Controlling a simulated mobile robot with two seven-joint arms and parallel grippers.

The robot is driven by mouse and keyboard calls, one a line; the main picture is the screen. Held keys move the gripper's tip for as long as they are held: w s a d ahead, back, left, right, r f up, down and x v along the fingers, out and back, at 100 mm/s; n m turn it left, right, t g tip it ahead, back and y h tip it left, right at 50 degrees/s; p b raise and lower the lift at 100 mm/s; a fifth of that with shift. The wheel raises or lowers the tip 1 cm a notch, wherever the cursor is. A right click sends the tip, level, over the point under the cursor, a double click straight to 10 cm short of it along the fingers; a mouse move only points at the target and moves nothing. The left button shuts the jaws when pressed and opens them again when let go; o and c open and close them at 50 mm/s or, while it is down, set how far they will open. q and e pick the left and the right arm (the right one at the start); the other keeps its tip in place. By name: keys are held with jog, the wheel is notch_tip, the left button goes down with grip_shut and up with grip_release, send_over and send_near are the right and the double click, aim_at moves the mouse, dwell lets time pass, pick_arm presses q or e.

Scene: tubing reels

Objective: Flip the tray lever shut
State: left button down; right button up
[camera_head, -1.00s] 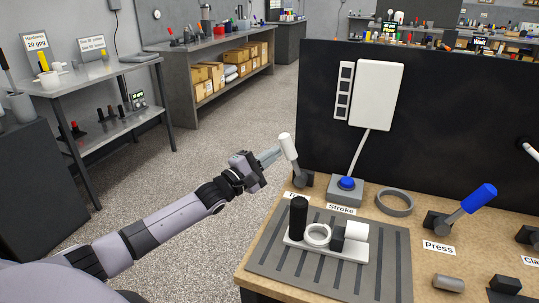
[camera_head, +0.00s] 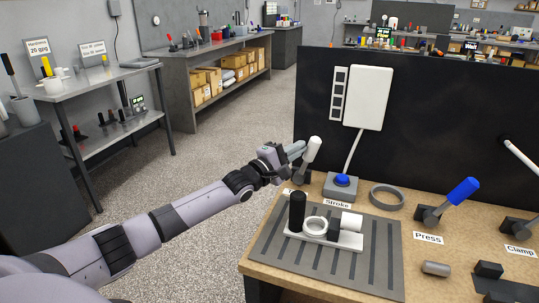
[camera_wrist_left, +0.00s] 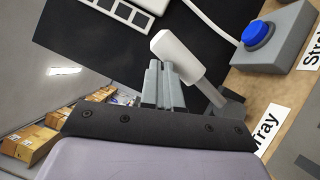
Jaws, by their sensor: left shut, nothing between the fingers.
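The tray lever has a white handle (camera_head: 313,147) on a dark grey base (camera_head: 301,176) at the bench's back left corner. The handle leans to the right in the head view. In the left wrist view the white handle (camera_wrist_left: 177,52) stands just beyond the fingers, with the "Tray" label (camera_wrist_left: 265,130) beside its base. My left gripper (camera_head: 299,148) is shut and empty, its fingertips against or very close to the left side of the handle; contact is hard to tell. It also shows in the left wrist view (camera_wrist_left: 162,72). My right gripper is not in view.
A grey box with a blue button (camera_head: 342,181) stands right of the lever, by the "Stroke" label. Further right are a grey ring (camera_head: 386,197) and the blue Press lever (camera_head: 462,191). A white tray (camera_head: 350,241) with several parts lies on the slotted mat (camera_head: 270,250).

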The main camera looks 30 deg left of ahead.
pick_arm(q)
jog(key=shift+w+d+r, duration=0.2)
jog(key=shift+w+d, duration=0.15)
jog(key=shift+d, duration=0.35)
jog(key=shift+d+f, duration=0.1)
jog(key=shift+d, duration=0.05)
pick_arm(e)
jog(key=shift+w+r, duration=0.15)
pick_arm(q)
jog(key=shift+d+f, duration=0.15)
jog(key=shift+s, duration=0.1)
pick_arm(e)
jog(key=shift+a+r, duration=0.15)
